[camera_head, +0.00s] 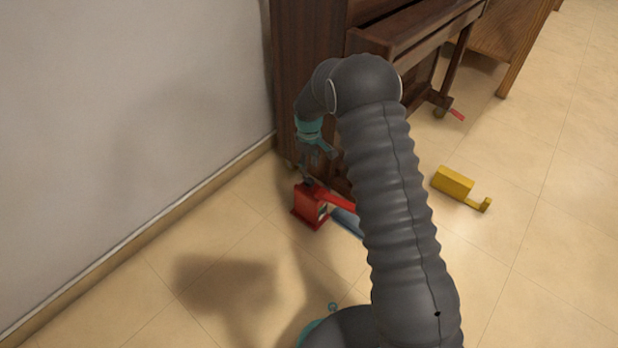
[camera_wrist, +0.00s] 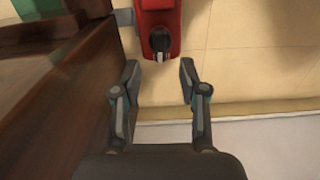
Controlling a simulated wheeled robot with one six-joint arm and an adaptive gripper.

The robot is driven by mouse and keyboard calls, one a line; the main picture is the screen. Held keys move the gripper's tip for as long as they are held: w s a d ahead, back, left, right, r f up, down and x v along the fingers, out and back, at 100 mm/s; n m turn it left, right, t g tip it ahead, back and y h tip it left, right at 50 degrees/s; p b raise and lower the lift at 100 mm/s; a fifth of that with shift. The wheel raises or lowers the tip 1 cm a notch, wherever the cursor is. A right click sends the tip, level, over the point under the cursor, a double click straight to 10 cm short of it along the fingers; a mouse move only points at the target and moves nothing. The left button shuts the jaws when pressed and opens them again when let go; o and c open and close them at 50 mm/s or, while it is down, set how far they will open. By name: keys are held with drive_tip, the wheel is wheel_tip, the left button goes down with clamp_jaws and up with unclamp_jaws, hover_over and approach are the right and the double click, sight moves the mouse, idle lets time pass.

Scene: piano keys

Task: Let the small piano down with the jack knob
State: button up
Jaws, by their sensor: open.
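The small dark brown piano (camera_head: 310,60) stands against the wall in the head view, and its side fills the left of the wrist view (camera_wrist: 60,90). A red jack (camera_head: 308,207) stands on the floor at the piano's near end; its red body also shows at the top of the wrist view (camera_wrist: 158,14). The jack's black knob (camera_wrist: 159,40) points towards my gripper (camera_wrist: 159,73). My gripper is open and empty, with the knob just beyond its fingertips and roughly centred between them. In the head view my gripper (camera_head: 314,166) is just above the jack, partly hidden by my arm.
A yellow block with a hooked arm (camera_head: 453,182) lies on the tiles to the right. A blue piece (camera_head: 347,221) lies beside the jack, partly behind my arm. A small red part (camera_head: 457,114) shows by the piano's far leg. The wall (camera_head: 120,110) bounds the left.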

sight(309, 177)
drive_tip(key=shift+f+b, duration=0.3)
drive_tip(key=shift+f, duration=2.9)
clamp_jaws()
